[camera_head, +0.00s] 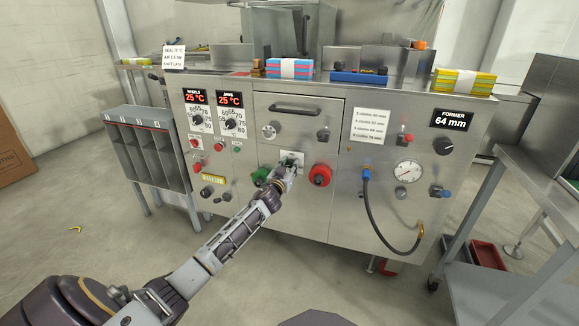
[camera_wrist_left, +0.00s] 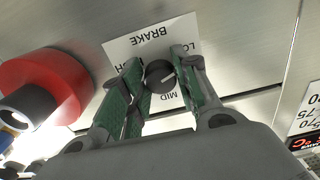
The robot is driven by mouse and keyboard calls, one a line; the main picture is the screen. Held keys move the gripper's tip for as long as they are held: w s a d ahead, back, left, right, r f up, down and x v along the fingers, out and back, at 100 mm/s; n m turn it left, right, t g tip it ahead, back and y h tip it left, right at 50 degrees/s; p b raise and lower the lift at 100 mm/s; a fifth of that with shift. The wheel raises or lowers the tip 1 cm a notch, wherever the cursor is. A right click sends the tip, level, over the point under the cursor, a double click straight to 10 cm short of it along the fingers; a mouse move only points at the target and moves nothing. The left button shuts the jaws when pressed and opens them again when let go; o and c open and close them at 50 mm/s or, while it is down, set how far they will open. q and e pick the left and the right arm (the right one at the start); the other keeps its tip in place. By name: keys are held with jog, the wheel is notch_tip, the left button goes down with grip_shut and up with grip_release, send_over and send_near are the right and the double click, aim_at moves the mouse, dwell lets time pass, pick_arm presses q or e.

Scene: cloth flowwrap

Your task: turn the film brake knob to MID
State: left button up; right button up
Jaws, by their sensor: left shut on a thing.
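The film brake knob (camera_wrist_left: 160,76) is a small dark round knob on a white BRAKE label plate (camera_wrist_left: 133,50), which appears upside down in the left wrist view. MID reads just below the knob there; the other markings are partly hidden by the fingers. A pale mark shows on the knob, but I cannot tell for certain which setting it points to. My left gripper (camera_wrist_left: 160,88) has its green-padded fingers on both sides of the knob, shut on it. In the head view the left gripper (camera_head: 288,170) covers the knob and the plate's lower part (camera_head: 292,156). My right gripper is out of view.
A red round knob (camera_head: 320,175) sits close to the right of the gripper, and a green one (camera_head: 261,176) to its left. A black hose (camera_head: 377,220) loops at the panel's right. A metal trolley (camera_head: 500,190) stands at the far right.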

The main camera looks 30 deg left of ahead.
pick_arm(q)
jog(key=m+p, duration=0.2)
jog(key=m, duration=0.2)
jog(key=m+p, duration=0.2)
jog(key=m, duration=0.4)
jog(key=m+p, duration=0.1)
jog(key=m, duration=0.4)
jog(key=shift+m, duration=0.3)
jog(key=m+p, duration=0.1)
jog(key=m, duration=0.1)
jog(key=shift+m, duration=1.8)
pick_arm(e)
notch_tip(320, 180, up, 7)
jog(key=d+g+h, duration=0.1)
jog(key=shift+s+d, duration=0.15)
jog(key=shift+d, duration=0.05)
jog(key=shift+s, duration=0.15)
